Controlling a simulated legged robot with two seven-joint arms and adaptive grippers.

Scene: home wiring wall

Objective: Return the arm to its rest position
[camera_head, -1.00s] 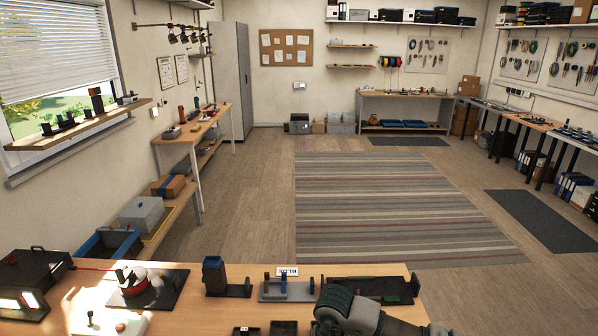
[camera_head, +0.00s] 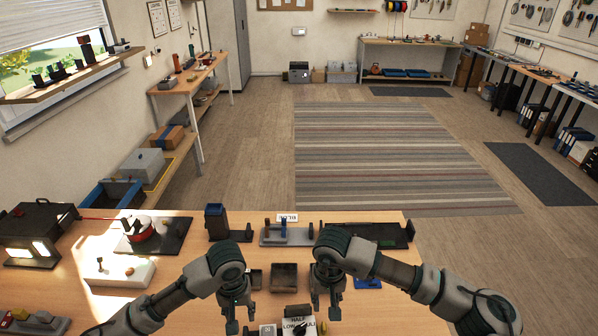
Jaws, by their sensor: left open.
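My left gripper (camera_head: 240,314) hangs over the front part of the wooden workbench (camera_head: 190,260), fingers pointing down and apart, with nothing between them. My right gripper (camera_head: 326,304) hangs in a similar pose to its right, also with its fingers apart and no held object visible. A dark block (camera_head: 284,277) sits on the bench between the two arms. A panel with a dial and a partly readable label (camera_head: 298,327) lies at the bottom edge between the grippers.
Along the bench's far edge stand a dark blue holder (camera_head: 216,222), a grey fixture (camera_head: 287,236) with a blue part, and a long black tray (camera_head: 385,233). At the left are a red spool (camera_head: 140,232), a white block (camera_head: 120,271) and a black lamp box (camera_head: 38,232). Floor beyond is open.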

